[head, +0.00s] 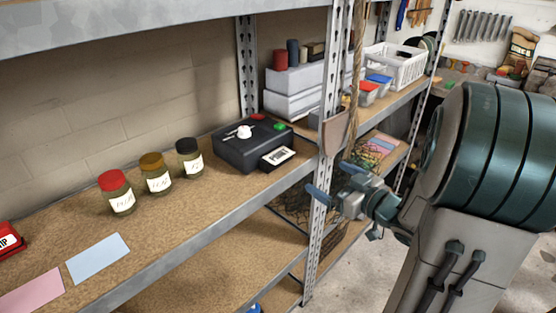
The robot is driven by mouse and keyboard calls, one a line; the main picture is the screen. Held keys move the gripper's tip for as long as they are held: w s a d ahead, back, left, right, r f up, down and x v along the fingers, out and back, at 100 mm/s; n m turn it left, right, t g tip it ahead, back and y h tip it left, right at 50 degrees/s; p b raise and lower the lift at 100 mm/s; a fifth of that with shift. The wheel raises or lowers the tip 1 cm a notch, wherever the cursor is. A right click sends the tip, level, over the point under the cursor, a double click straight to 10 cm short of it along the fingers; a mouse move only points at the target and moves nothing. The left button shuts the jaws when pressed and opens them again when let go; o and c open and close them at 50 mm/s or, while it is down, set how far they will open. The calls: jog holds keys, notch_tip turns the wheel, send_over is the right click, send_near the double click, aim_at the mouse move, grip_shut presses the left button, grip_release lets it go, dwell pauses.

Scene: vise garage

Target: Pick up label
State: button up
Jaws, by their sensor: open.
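A white label (278,156) with a dark barcode-like mark sticks out at the front of a black box-shaped printer (238,150) on the wooden shelf. The label lies near the shelf's front edge, on a dark tray-like part. My gripper (331,181) is open and empty, with bluish fingers. It is in front of the metal shelf post, to the right of the label and a little lower in the picture, apart from it. Jars with red (117,192), brown (156,174) and black (190,159) lids, each with its own paper label, stand left of the printer.
A light blue sheet (98,258) and a pink sheet (32,291) lie at the shelf's lower left. White boxes (300,83) and a white basket (396,67) stand farther back. An upper shelf (130,22) overhangs.

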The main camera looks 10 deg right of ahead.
jog(key=s+y, duration=0.2)
send_near(290, 171)
jog(key=w+a+r, duration=0.3)
jog(key=w, duration=0.1)
jog(key=shift+n, duration=0.3)
jog(key=x, duration=0.5)
jog(key=shift+r, duration=0.2)
jog(key=c, duration=1.1)
